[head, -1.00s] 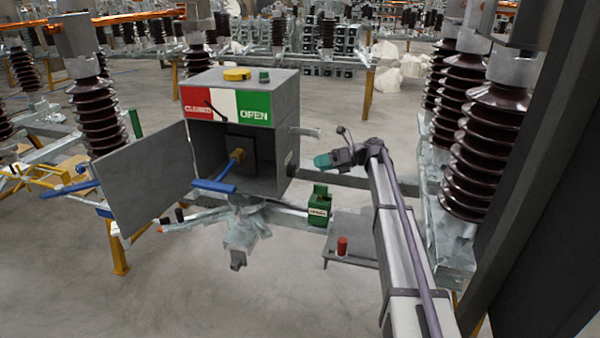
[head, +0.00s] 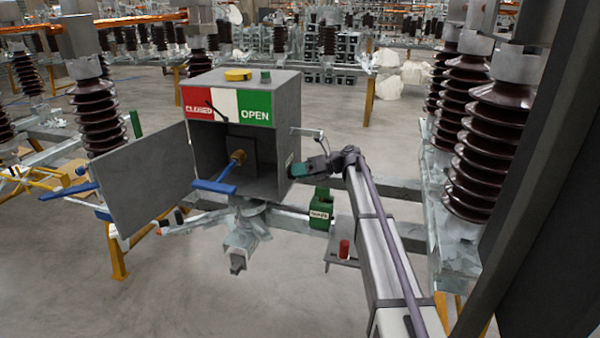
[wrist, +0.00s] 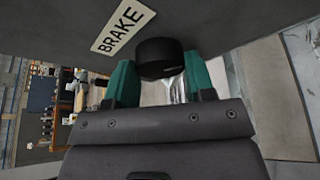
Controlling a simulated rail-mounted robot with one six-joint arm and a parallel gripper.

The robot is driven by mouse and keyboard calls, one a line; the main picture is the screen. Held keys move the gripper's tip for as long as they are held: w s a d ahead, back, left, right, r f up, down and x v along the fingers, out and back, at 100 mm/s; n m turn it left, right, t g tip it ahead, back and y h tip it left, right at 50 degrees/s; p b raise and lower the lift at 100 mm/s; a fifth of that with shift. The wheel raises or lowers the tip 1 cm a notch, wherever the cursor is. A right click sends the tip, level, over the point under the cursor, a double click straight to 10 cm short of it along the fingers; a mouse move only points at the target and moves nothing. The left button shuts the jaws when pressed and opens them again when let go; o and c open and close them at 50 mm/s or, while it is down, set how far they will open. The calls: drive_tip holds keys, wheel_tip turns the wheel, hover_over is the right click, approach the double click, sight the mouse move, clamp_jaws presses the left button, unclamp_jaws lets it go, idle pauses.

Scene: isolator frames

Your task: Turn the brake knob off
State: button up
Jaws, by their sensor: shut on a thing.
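The brake knob (wrist: 160,56) is a round black knob on the grey side wall of the box, beside a white label reading BRAKE (wrist: 122,27) in the wrist view. My gripper (wrist: 159,80) has green fingers, one on each side of the knob, shut on it. In the head view my gripper (head: 300,169) is at the right side wall of the grey control box (head: 268,170). The knob itself is hidden there behind my gripper.
The box door (head: 145,185) stands open to the left. A blue-handled lever (head: 215,187) juts from the box front. Below my arm are a green box (head: 321,210) and a red cylinder (head: 344,249) on a bracket. Brown insulators (head: 490,150) stand at the right.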

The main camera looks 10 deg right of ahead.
drive_tip(key=c, duration=0.3)
drive_tip(key=n+t+h+p, duration=0.1)
drive_tip(key=n, duration=0.2)
drive_tip(key=shift+s+t, duration=0.1)
drive_tip(key=shift+t, duration=0.3)
drive_tip(key=o, duration=0.9)
